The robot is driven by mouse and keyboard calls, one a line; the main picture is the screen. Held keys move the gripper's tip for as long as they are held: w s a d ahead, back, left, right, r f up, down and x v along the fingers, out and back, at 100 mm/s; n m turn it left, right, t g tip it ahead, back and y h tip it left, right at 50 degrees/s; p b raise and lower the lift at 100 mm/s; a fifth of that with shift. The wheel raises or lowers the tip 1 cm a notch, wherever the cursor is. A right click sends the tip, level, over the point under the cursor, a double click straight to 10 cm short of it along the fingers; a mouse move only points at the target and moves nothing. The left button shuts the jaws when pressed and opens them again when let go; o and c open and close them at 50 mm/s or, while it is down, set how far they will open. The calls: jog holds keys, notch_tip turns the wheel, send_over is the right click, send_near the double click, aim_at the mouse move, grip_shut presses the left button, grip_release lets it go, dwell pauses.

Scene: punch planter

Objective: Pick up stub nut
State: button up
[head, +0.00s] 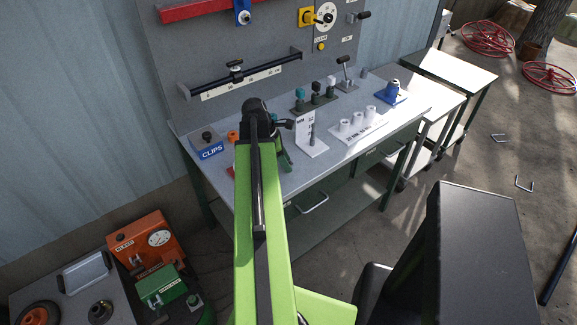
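I cannot tell for sure which thing is the stub nut; no label naming it can be read. A small grey-blue piece (364,72) stands at the back of the workbench, and three white cylinders (358,119) stand on a white plate there. My green arm reaches up the middle of the view over the bench's front edge. Dark parts at its far end, probably my gripper (286,124), are over the left half of the bench. Its fingers are too small and partly hidden to show whether they are open or hold anything.
The workbench (408,108) also holds a blue clips box (207,145), a white upright card (305,127), dark knobs, a lever and a blue fixture (388,92). Orange (146,243) and green (161,287) machines stand lower left. Side tables and open floor lie right.

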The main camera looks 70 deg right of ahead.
grip_shut()
jog(key=shift+r+p, duration=0.3)
jog(key=r+p, duration=0.4)
jog(key=shift+s+a+r+p, duration=0.15)
jog(key=shift+s+r+p, duration=0.25)
jog(key=s+a+r+p, duration=0.2)
jog(key=s+r+p, duration=0.3)
jog(key=s, duration=0.5)
jog(key=shift+s+r+p, duration=0.25)
jog(key=shift+r+p, duration=0.05)
